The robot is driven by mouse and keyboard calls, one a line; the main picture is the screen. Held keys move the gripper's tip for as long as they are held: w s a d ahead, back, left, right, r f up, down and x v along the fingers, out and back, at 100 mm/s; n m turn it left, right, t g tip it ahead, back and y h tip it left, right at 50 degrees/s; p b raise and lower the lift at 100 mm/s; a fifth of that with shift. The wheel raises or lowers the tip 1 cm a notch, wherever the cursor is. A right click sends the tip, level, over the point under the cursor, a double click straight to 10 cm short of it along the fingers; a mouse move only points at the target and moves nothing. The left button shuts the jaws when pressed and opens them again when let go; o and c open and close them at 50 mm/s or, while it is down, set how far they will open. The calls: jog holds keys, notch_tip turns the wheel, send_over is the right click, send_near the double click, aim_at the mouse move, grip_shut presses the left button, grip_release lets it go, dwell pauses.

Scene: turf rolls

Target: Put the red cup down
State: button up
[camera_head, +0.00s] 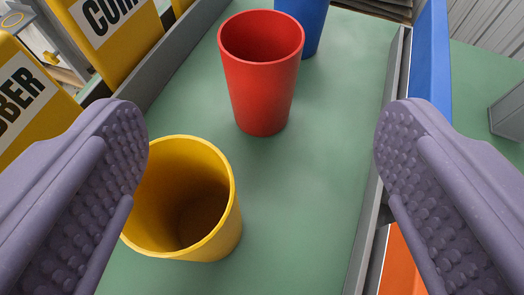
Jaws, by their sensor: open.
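The red cup (262,85) stands upright on a green surface (300,200), with its open mouth up. My gripper (260,145) is wide open, with one purple studded finger at the left and one at the right. The red cup is ahead of the fingertips, between them in the picture and touching neither. Nothing is held. The cup's base is in view on the green surface.
A yellow cup (225,225) stands nearer, partly behind the left finger. A blue cup (308,22) stands just behind the red one. Grey rails (380,150) edge the surface. Yellow lettered panels (130,50) stand at left, a blue panel (432,50) at right.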

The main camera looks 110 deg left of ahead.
jog(key=shift+v, duration=0.95)
jog(key=shift+w, duration=0.1)
